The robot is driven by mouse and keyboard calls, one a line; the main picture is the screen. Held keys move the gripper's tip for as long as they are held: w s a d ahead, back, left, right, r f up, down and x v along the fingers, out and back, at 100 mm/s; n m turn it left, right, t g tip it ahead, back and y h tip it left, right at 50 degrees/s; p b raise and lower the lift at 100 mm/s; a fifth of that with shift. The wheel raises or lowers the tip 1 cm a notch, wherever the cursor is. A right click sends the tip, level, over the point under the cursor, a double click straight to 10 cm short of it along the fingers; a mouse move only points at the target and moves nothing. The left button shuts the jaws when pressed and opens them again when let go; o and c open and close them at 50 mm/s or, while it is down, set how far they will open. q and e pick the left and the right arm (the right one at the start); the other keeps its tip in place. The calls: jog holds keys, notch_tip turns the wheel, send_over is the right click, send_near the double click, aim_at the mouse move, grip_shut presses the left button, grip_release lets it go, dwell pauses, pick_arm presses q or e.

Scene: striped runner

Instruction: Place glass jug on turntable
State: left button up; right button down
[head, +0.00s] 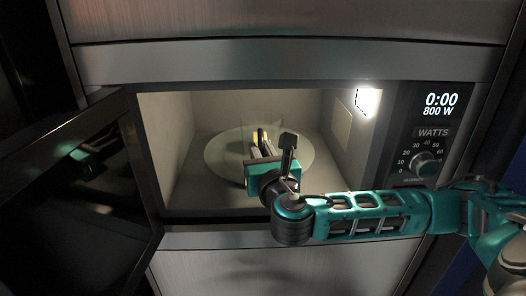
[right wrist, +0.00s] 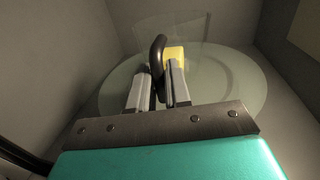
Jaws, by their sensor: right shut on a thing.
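The glass jug (head: 248,128) is clear and faint, inside the open microwave. In the right wrist view its clear body (right wrist: 200,32) stands beyond my fingers, and its dark curved handle (right wrist: 157,52) lies between them. My right gripper (head: 262,138) reaches into the cavity and is shut on the handle; its fingers also show in the right wrist view (right wrist: 160,80). The round glass turntable (head: 219,157) lies on the cavity floor, under and around the jug in the picture. I cannot tell whether the jug's base touches it. My left gripper is not in view.
The microwave door (head: 85,190) hangs open at the left. The cavity's right wall (head: 347,125) is close to my right wrist. A control panel (head: 430,130) reading 0:00 and 800 W is at the right. The front sill lies under my wrist.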

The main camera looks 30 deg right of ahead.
dwell(0.4)
jog(key=shift+a+f, duration=0.1)
jog(key=c, duration=1.5)
grip_release()
jog(key=shift+f, duration=0.15)
jog(key=o, duration=0.4)
